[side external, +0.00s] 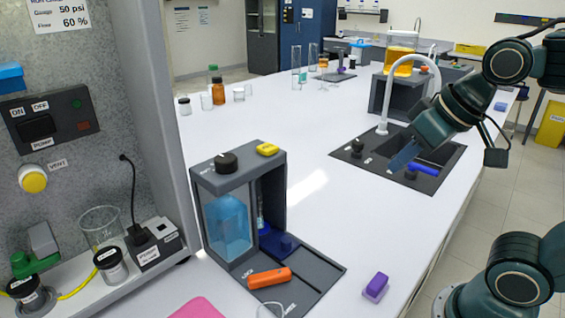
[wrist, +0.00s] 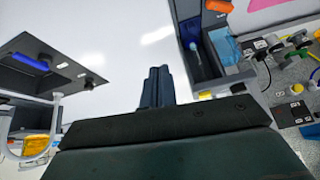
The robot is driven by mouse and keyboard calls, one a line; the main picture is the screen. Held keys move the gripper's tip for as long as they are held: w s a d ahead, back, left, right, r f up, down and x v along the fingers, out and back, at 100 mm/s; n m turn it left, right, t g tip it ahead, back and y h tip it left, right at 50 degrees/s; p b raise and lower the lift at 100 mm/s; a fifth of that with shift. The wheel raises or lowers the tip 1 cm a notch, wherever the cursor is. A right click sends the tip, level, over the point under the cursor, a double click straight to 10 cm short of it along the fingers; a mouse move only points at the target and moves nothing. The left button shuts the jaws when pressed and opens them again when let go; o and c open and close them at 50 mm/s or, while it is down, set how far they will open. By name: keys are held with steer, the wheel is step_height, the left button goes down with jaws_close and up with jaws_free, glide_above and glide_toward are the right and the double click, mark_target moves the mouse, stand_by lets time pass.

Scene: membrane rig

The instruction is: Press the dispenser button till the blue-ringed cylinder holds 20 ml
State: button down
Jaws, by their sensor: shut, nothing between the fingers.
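The grey dispenser (side external: 230,178) stands near the front, with a tank of blue liquid (side external: 228,222) and a yellow button (side external: 267,149) on top. A clear cylinder (side external: 261,213) stands in its bay, mostly hidden by the frame in the side view; a dark blue part (side external: 283,243) is at its foot. The cylinder also shows small in the wrist view (wrist: 196,48). Its level and ring cannot be read. My gripper (side external: 403,158) is shut and empty above the sink's near side, well right of the dispenser. Its fingers show in the wrist view (wrist: 157,85).
A sink (side external: 440,180) with a tall white tap (side external: 383,115) and a blue bar (side external: 423,168) lies under my gripper. An orange object (side external: 269,278) and a purple block (side external: 376,286) lie in front. Bottles stand at the back. The bench between dispenser and sink is clear.

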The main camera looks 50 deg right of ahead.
steer(key=w+a+r+m+t, duration=0.1)
steer(key=w+r, duration=0.2)
steer(key=w, duration=0.2)
steer(key=w+a+r+m, duration=0.1)
steer(key=w+r+m, duration=0.1)
steer(key=w, duration=0.3)
step_height(320, 180, up, 5)
steer(key=m+t, duration=0.2)
steer(key=m, duration=0.2)
glide_above(272, 148)
steer(key=shift+f+y, duration=0.15)
steer(key=shift+y, duration=0.25)
steer(key=shift+f, duration=0.1)
steer(key=shift+f, duration=4.3)
steer(key=shift+f, duration=1.05)
steer(key=shift+r, duration=1)
